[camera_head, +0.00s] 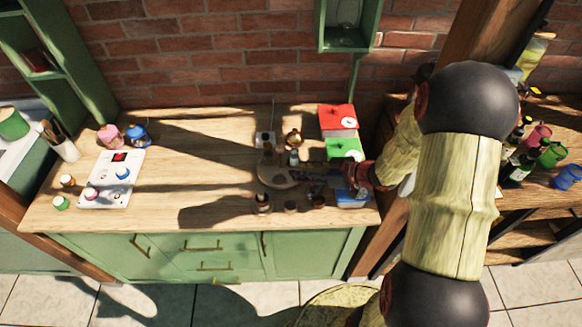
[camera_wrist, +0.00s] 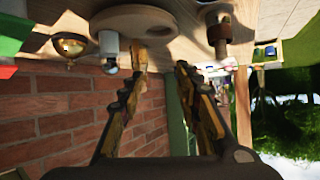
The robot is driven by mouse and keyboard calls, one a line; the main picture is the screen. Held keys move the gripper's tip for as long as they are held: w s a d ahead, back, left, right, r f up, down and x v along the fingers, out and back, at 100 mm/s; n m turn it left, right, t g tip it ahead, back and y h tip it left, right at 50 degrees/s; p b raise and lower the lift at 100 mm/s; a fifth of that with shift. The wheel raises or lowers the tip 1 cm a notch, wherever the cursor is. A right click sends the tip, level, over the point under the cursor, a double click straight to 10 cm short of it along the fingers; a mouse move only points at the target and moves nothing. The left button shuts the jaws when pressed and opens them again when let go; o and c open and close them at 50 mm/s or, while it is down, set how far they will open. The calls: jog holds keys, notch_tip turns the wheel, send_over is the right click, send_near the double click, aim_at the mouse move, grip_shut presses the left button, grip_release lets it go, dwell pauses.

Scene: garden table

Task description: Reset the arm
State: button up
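My gripper (camera_head: 312,177) reaches in from the right over the wooden worktop, beside the round wooden board (camera_head: 270,178). In the wrist view my gripper (camera_wrist: 161,62) has its two fingers apart with nothing between them. The board (camera_wrist: 130,14) shows beyond the fingertips there. My arm is stretched out and bent, covering much of the right side of the head view. Whether the fingers touch anything on the worktop cannot be told.
Red (camera_head: 337,117), green (camera_head: 345,147) and blue (camera_head: 352,199) boxes stand close around my gripper. A gold bell (camera_head: 293,138) and small jars (camera_head: 262,203) are near the board. A white panel (camera_head: 111,179) lies left. The worktop's middle (camera_head: 195,150) is clear.

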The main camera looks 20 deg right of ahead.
jog(key=shift+v, duration=0.95)
